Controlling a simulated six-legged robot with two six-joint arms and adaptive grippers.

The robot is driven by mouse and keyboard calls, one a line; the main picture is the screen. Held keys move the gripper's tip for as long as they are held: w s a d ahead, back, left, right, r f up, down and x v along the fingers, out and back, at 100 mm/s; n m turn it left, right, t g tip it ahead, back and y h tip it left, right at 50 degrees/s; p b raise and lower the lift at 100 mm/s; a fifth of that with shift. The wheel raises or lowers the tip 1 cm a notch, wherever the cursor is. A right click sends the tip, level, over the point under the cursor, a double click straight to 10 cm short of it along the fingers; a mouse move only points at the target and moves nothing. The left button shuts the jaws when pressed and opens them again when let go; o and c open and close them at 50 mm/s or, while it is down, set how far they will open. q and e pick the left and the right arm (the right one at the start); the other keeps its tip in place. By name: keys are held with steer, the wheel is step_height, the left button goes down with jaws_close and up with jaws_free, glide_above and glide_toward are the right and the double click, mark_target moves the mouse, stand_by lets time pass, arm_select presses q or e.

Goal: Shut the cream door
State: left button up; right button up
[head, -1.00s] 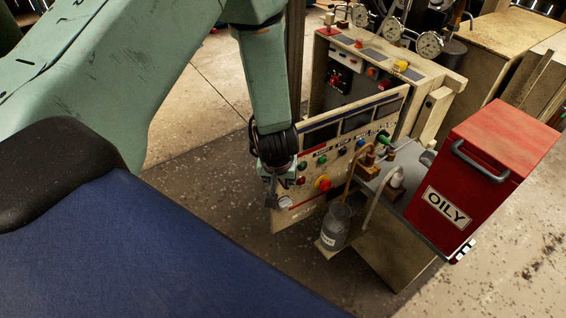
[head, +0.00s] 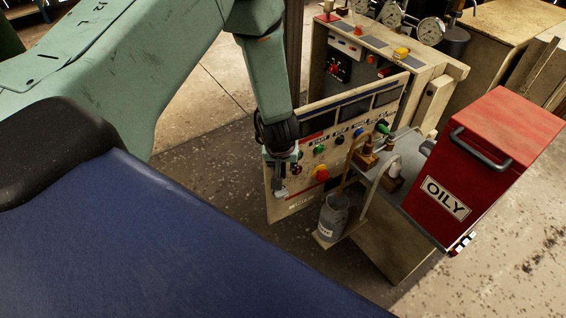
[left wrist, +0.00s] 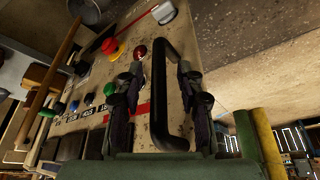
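The cream door (head: 300,201) is a panel with coloured buttons and dark windows on its face. It stands swung out at an angle in front of the cabinet (head: 318,65), whose dark inside shows above it. My left gripper (head: 281,185) is at the door's free left end. In the left wrist view a black bar handle (left wrist: 158,95) on the door lies between the two fingers of my left gripper (left wrist: 155,100). The fingers are spread, with gaps visible beside the bar; contact is unclear. My right gripper is not in view.
A red bin marked OILY (head: 480,165) stands right of the door. A grey can (head: 333,216) and bent pipes stand close in front of the door. Gauges (head: 430,30) are behind the cabinet. The floor (head: 210,165) left of the door is clear.

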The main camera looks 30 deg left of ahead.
arm_select(q)
steer(key=shift+c, duration=0.4)
jaws_close()
steer(key=shift+w, duration=0.1)
